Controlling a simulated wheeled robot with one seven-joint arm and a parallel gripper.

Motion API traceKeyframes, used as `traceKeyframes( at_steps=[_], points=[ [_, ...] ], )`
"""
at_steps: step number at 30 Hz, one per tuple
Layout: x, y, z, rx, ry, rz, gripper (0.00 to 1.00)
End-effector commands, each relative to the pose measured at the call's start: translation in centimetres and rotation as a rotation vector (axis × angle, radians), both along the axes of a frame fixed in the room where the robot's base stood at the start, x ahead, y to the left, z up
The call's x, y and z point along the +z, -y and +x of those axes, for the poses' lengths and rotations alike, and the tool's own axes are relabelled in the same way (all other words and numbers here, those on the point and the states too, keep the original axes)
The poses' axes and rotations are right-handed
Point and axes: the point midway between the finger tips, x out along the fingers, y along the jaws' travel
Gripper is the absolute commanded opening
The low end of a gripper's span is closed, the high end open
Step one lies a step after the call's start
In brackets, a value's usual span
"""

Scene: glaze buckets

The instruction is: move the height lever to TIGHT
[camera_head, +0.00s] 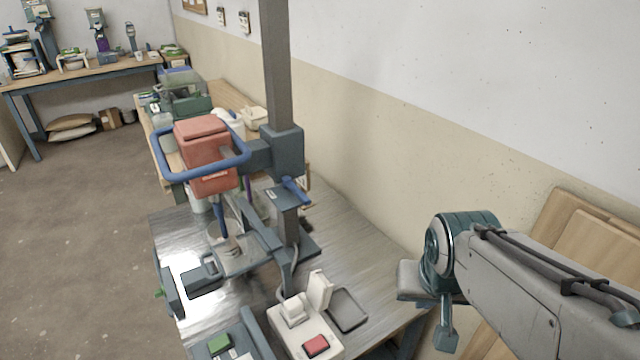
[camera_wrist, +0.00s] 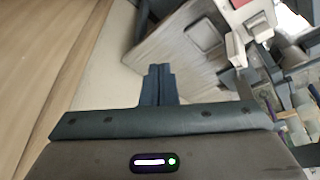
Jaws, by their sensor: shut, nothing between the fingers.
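A mixer stand with a red motor head (camera_head: 205,150) and a blue hoop handle stands on the metal table. A dark carriage (camera_head: 283,150) sits on its tall grey column (camera_head: 276,60). A short blue lever (camera_head: 295,190) sticks out below the carriage and slants down to the right; it looks like the height lever. Its TIGHT mark is too small to read. My gripper (camera_head: 447,338) is at the lower right, beyond the table's right edge and well apart from the lever. In the wrist view its fingers (camera_wrist: 158,84) are together and empty.
A white box with a red button (camera_head: 316,346) and a dark tray (camera_head: 347,310) are at the table's near right. The tray also shows in the wrist view (camera_wrist: 205,34). Wooden boards (camera_head: 580,230) lean against the wall behind my arm. Air between gripper and column looks clear.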

Motion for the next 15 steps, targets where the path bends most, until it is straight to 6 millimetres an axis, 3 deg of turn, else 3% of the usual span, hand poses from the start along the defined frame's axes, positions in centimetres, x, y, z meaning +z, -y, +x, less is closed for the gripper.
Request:
traceKeyframes(
  at_steps=[7,11,15],
  points=[
    [-0.5,2.8,11.0,-0.229,0.355,0.019,0.00],
    [-0.3,2.7,16.7,-0.287,0.546,0.141,0.00],
    [-0.4,1.3,21.6,-0.308,0.694,0.361,0.00]
  ],
)
